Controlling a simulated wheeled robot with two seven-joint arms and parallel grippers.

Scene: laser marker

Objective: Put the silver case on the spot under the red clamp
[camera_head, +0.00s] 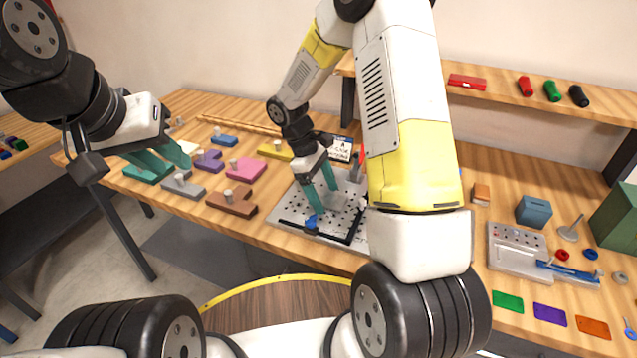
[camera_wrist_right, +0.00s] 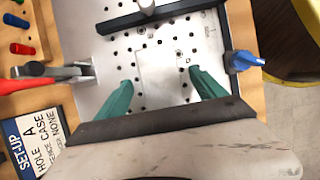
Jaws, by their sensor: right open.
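The red clamp (camera_wrist_right: 62,74) reaches in from the left over the perforated metal plate (camera_wrist_right: 115,55) in the right wrist view; its red part (camera_head: 362,158) is partly behind my arm in the head view. My right gripper (camera_head: 324,198) is open above the plate, fingers pointing down. In the wrist view, a pale rectangular outline (camera_wrist_right: 163,72) lies between its fingers (camera_wrist_right: 160,82). I cannot tell whether this is the marked spot or the flat silver case; no silver case shows clearly elsewhere. My left gripper (camera_head: 165,163) is open and empty above the coloured blocks at left.
A black fence with a blue knob (camera_head: 311,222) edges the plate. A set-up card (camera_head: 341,148) stands behind it. Coloured blocks with pegs (camera_head: 232,200) lie left. A grey fixture (camera_head: 512,250), a blue box (camera_head: 533,211) and coloured cards (camera_head: 550,314) lie right.

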